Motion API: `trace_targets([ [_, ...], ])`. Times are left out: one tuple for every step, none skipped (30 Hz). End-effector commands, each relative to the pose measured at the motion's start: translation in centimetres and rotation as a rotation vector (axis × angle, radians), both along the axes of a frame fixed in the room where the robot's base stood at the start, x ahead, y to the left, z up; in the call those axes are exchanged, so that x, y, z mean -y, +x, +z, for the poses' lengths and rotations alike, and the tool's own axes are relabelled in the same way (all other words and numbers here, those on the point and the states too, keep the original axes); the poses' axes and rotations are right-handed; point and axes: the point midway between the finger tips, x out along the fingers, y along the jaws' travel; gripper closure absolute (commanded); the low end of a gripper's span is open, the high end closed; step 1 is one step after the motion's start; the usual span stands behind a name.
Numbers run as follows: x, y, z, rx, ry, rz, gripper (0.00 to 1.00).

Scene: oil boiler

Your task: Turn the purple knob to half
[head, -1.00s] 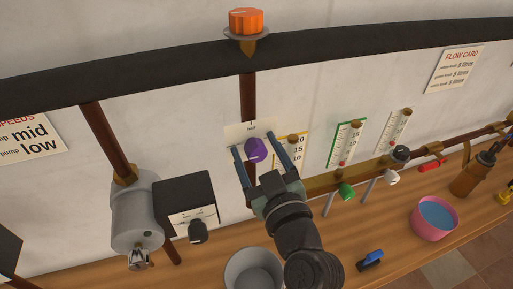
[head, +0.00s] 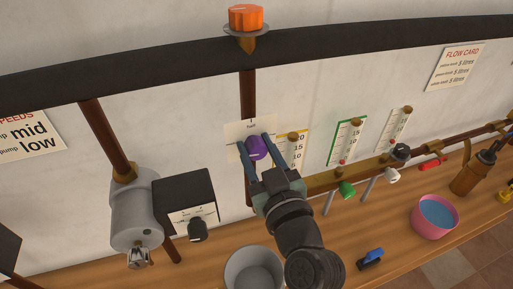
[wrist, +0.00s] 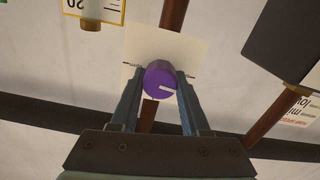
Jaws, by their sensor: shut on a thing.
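The purple knob (head: 258,148) sits on a cream plate (head: 236,133) marked "half" on the wall, in front of a brown vertical pipe. My gripper (head: 257,150) has one finger on each side of the knob and is shut on it. In the wrist view the knob (wrist: 159,80) is between the two fingertips (wrist: 159,82), and a white pointer line on its face points to the right of the picture. The fingers hide parts of the plate.
A black box with a black knob (head: 197,231) and a grey cylinder (head: 136,213) stand to the left. Gauges, a green knob (head: 347,190) and a pipe lie to the right. An orange knob (head: 246,18) is above; a grey bucket (head: 253,272) and a pink bowl (head: 434,216) are below.

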Motion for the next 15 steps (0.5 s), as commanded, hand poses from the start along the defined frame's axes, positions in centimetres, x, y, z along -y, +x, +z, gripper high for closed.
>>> trace_targets([
  [0.02,0.01,-0.02,-0.008,0.032,0.0,1.0],
  [0.02,0.01,-0.02,-0.015,0.054,0.0,1.0],
  [0.03,0.01,-0.01,-0.026,0.085,0.0,1.0],
  [0.03,0.01,-0.01,-0.033,0.109,0.0,1.0],
  [0.04,0.01,-0.01,-0.042,0.135,0.0,1.0],
  [0.07,0.02,0.0,-0.054,0.17,0.0,1.0],
  [0.09,0.02,-0.01,-0.063,0.196,0.0,1.0],
  [0.11,0.02,0.01,-0.072,0.224,0.0,1.0],
  [0.14,0.03,0.01,-0.083,0.26,0.0,1.0],
  [0.16,0.03,0.02,-0.092,0.288,0.0,1.0],
  [0.17,0.03,0.02,-0.101,0.314,0.0,1.0],
  [0.16,0.04,0.03,-0.113,0.351,0.0,1.0],
  [0.17,0.05,0.04,-0.121,0.378,0.0,1.0],
  [0.17,0.05,0.05,-0.13,0.405,0.0,1.0],
  [0.17,0.05,0.05,-0.142,0.442,0.0,1.0],
])
